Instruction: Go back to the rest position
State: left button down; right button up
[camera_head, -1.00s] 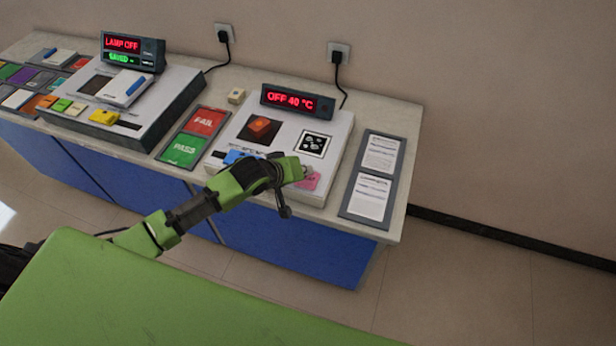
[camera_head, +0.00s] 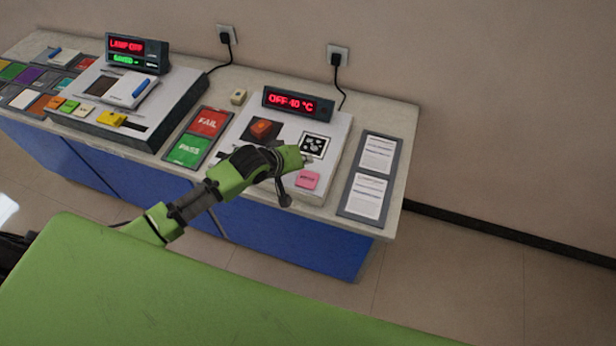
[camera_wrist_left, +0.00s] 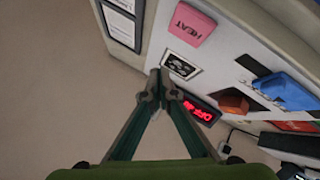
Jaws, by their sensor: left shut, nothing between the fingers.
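My left arm comes in from the left in the head view. My left gripper (camera_head: 304,160) hangs over the right-hand white device (camera_head: 338,150), near its black-and-white patterned square (camera_head: 314,145). In the left wrist view my left gripper (camera_wrist_left: 160,88) has its fingertips together with nothing between them. The pink HEAT button (camera_wrist_left: 192,24) lies apart from the fingertips, above them in that picture. My right gripper is not in view.
The counter (camera_head: 405,150) stands against the wall. The display (camera_head: 297,103) reads OFF 40 °C. PASS and FAIL pads (camera_head: 188,151), a left device (camera_head: 170,105) and a document board (camera_head: 371,178) lie around. Floor is free at the right.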

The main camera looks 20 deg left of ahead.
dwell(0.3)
pick_arm(q)
jog(key=s+d+m+g, duration=0.2)
jog(key=s+d+m, duration=0.15)
jog(key=s, duration=0.75)
jog(key=s+a+r+m+g+y, duration=0.1)
jog(key=s+a+m+g, duration=0.15)
jog(key=s, duration=0.75)
jog(key=s+a+r+m+g+y, duration=0.15)
jog(key=s+a, duration=0.25)
jog(key=s, duration=0.6)
notch_tip(320, 180, down, 35)
jog(key=s+b, duration=0.2)
jog(key=b, duration=0.6)
jog(key=s+a+f+b, duration=0.1)
jog(key=s+f+b, duration=0.2)
jog(key=s+f, duration=0.5)
jog(key=s+a+f+g+b, duration=0.1)
jog(key=s+a+f+b, duration=0.1)
jog(key=s+f, duration=0.7)
notch_tip(320, 180, down, 5)
jog(key=shift+f+g+y+b, duration=0.1)
jog(key=shift+g+y+b, duration=0.25)
jog(key=shift+b, duration=0.4)
